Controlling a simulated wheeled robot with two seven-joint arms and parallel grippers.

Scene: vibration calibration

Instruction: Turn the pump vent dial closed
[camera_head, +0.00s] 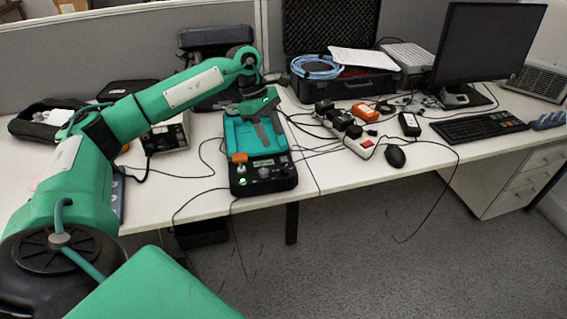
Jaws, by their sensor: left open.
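The pump (285,181) is a black and teal unit near the table's front edge. Its front panel has a small display, an orange part at the left, small knobs and a lit green spot. I cannot tell for sure which knob is the vent dial. My left arm reaches in from the left, and my left gripper (266,138) hangs over the pump's teal top, behind the front panel. It is open and seems to hold nothing. It hides part of the teal top. My right gripper is out of view.
Cables lie around the pump. To its right are a power strip (350,138), a black mouse (396,156), a keyboard (478,127) and a monitor (489,45). An open black case (345,84) stands behind. A meter box (170,134) is left of the pump.

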